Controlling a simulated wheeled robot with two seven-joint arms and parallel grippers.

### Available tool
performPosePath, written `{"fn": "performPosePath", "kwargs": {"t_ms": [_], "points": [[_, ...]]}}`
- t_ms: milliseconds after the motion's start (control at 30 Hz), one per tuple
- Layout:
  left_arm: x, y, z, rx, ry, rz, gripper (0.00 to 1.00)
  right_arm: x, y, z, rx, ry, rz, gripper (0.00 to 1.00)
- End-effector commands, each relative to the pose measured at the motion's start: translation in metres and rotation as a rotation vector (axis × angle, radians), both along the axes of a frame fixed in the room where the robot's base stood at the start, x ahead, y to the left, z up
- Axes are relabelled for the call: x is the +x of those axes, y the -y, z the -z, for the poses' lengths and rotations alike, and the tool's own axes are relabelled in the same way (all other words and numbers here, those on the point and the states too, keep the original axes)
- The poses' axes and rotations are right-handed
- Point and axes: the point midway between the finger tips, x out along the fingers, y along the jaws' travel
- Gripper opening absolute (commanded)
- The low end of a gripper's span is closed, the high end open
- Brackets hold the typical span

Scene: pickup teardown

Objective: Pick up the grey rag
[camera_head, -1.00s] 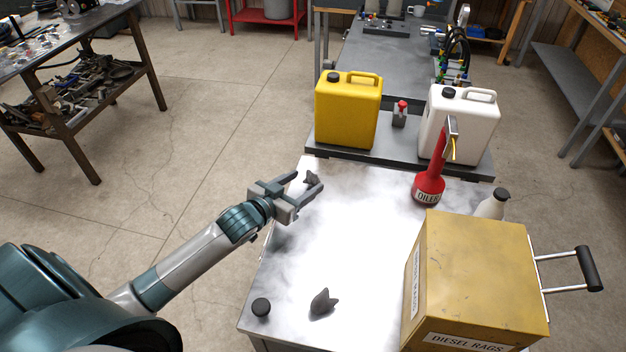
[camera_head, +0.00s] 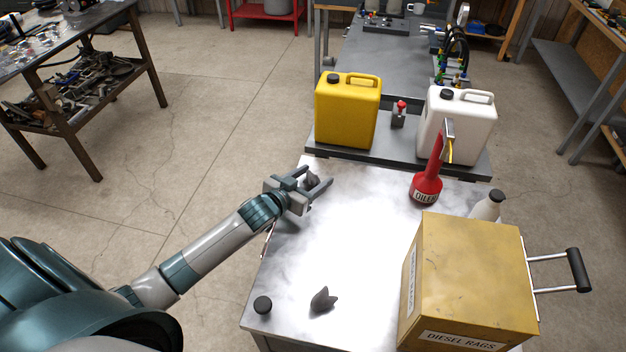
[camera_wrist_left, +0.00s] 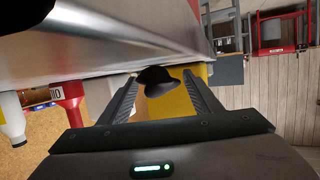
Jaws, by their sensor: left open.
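A small grey rag (camera_head: 312,179) stands near the far left edge of the shiny metal table (camera_head: 345,240). My left gripper (camera_head: 318,176) is open, with its two fingers on either side of this rag. In the left wrist view the rag (camera_wrist_left: 154,76) is a dark shape between the spread fingertips (camera_wrist_left: 160,84), with a gap to each finger. A second grey rag (camera_head: 323,299), crumpled with pointed corners, lies at the near part of the table. My right gripper is in neither view.
A yellow box labelled DIESEL RAGS (camera_head: 465,270) fills the table's right side. A red oiler (camera_head: 427,187) and white bottle (camera_head: 487,206) stand behind it. Yellow (camera_head: 347,112) and white (camera_head: 457,125) canisters stand beyond. A black round knob (camera_head: 262,305) is at the near left corner. The table's middle is clear.

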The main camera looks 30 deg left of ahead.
Motion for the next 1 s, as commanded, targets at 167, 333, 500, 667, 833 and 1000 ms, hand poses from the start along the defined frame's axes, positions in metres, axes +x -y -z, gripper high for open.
{"fn": "performPosePath", "kwargs": {"t_ms": [167, 333, 500, 667, 833, 1000], "points": [[0.000, 0.000, 0.000, 0.000, 0.000, 0.000, 0.53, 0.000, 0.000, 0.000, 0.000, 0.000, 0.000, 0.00], [0.000, 0.000, 0.000, 0.000, 0.000, 0.000, 0.15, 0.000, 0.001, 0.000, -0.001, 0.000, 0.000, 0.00], [0.000, 0.000, 0.000, 0.000, 0.000, 0.000, 0.15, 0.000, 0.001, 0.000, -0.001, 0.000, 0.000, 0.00], [0.000, 0.000, -0.001, 0.001, 0.001, 0.000, 0.15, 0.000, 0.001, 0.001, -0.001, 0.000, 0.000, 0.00], [0.000, -0.001, -0.009, 0.002, 0.002, 0.001, 0.15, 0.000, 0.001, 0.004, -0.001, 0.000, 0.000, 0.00], [0.001, -0.001, -0.027, 0.002, 0.004, 0.001, 0.15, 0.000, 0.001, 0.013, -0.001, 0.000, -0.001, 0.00]]}}
